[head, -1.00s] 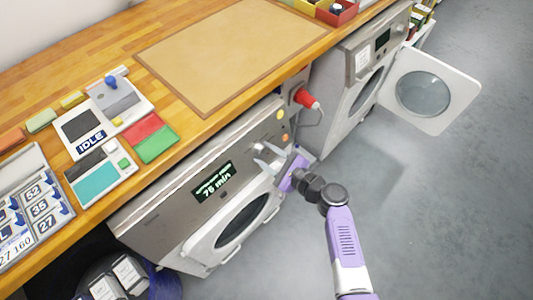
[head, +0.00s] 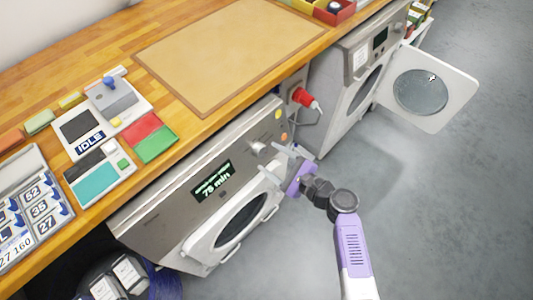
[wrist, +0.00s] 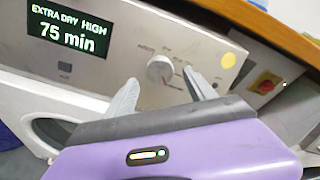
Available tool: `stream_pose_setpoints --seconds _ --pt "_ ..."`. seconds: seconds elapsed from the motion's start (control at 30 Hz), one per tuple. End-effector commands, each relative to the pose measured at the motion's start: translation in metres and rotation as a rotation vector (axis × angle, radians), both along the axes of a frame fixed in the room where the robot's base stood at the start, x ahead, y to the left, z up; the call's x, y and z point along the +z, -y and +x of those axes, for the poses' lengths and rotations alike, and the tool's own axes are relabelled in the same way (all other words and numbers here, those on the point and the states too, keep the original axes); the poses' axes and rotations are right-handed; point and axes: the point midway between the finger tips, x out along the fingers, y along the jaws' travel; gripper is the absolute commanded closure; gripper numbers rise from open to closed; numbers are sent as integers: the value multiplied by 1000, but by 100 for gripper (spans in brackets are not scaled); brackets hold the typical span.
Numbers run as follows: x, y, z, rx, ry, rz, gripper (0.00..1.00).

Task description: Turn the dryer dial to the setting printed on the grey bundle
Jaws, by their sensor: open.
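The dryer (head: 175,225) under the counter has a silver dial (head: 258,147) on its front panel, with the dial pointer in the wrist view (wrist: 160,70) showing a red mark at lower right. Its display (wrist: 66,30) reads "EXTRA DRY HIGH 75 min". My gripper (head: 272,159) is open and empty, just in front of the dial and apart from it; in the wrist view its fingers stand on either side of the dial. Dark grey bundles with white labels (head: 128,271) sit in a blue basket at lower left; their print is too small to read.
The dryer's round door (head: 240,222) is below the panel. The floor at right is clear.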

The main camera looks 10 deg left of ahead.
Motion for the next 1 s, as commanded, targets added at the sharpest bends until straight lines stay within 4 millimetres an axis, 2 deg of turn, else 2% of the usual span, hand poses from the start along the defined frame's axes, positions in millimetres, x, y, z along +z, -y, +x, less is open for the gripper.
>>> stream_pose_setpoints --seconds 0.1,0.3,1.0 --pt "4 17 -12 -2 -1 -2 36" --pt "8 33 -25 -2 -1 0 36" --pt "9 36 -27 1 11 -9 36"
